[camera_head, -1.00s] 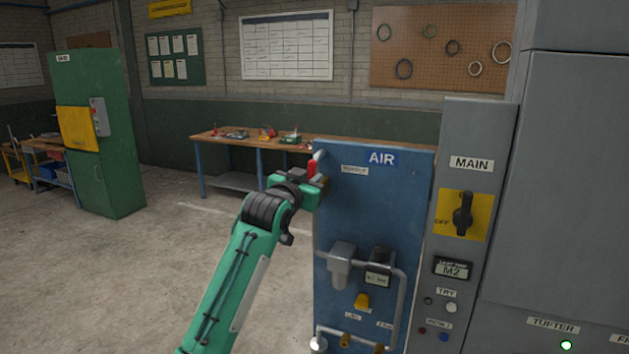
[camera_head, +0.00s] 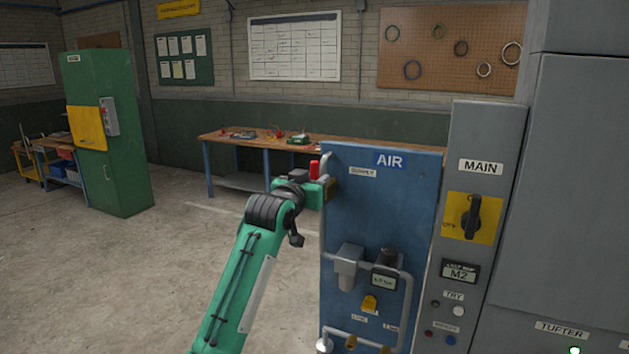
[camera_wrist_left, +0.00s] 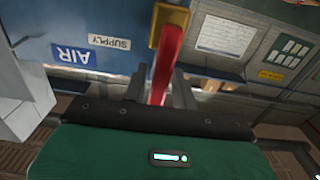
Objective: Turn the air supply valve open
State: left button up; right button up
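The air supply valve's red lever (camera_head: 314,170) stands upright at the upper left edge of the blue AIR panel (camera_head: 350,215). In the left wrist view, which is upside down, the red lever (camera_wrist_left: 167,60) hangs from a yellow valve body (camera_wrist_left: 170,22) and reaches between my two fingers. My left gripper (camera_wrist_left: 160,90) looks open around the lever, with a narrow gap on each side. In the head view my left gripper (camera_head: 318,190) is at the lever, its fingertips mostly hidden. My right gripper is not in view.
The grey MAIN cabinet (camera_head: 478,130) with a black rotary switch (camera_head: 470,217) stands right of the panel. Pipes and a gauge (camera_head: 383,281) stick out of the panel's lower part. A workbench (camera_head: 225,138) stands behind. The floor at left is clear.

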pick_arm(q)
jog(key=shift+o, duration=0.7)
jog(key=b+v, duration=0.5)
jog(key=v, duration=0.9)
jog(key=shift+b, duration=0.35)
jog(key=shift+w, duration=0.15)
